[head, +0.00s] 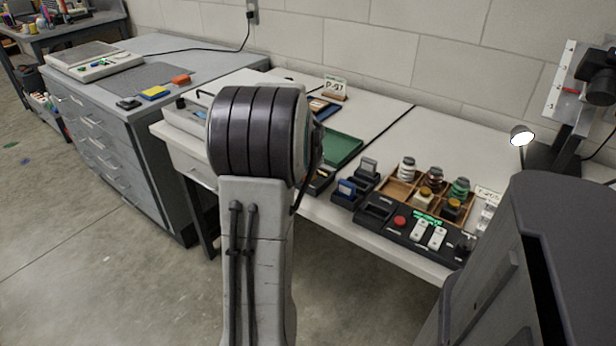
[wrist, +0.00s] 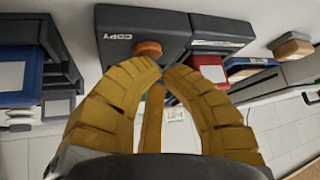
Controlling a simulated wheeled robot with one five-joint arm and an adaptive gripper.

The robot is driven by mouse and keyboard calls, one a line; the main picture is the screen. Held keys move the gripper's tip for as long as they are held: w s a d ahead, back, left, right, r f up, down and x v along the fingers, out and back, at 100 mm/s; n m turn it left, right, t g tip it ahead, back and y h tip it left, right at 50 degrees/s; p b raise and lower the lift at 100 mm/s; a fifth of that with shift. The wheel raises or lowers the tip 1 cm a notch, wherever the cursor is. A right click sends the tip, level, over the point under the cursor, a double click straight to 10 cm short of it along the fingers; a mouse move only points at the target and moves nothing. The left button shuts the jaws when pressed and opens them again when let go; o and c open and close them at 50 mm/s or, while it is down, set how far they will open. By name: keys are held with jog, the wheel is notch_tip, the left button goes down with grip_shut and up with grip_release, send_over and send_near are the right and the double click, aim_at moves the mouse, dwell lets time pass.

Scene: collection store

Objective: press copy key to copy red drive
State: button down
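In the wrist view a dark box marked COPY (wrist: 130,22) carries a round orange-brown key (wrist: 147,48). My gripper (wrist: 160,68) has ochre fingers whose tips come together just beside this key; I cannot tell whether they touch it. Nothing shows held between them. A red drive (wrist: 207,62) with a pale label is partly hidden behind the right finger. In the head view a dark console (head: 405,236) with a red key (head: 400,222) and a green lit display sits at the front of the desk. My gripper is hidden in that view.
A blue drive (wrist: 14,75) with a white label is at the left of the wrist view. In the head view, a wooden tray (head: 399,190) with several bottles stands behind the console. A lamp (head: 522,135) is at the right. A grey cabinet (head: 130,150) stands at the left.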

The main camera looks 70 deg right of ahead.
dwell(0.5)
jog(key=shift+r+p, duration=0.65)
jog(key=shift+r, duration=0.15)
jog(key=shift+r, duration=0.1)
jog(key=shift+r+p, duration=1.85)
jog(key=shift+r, duration=0.55)
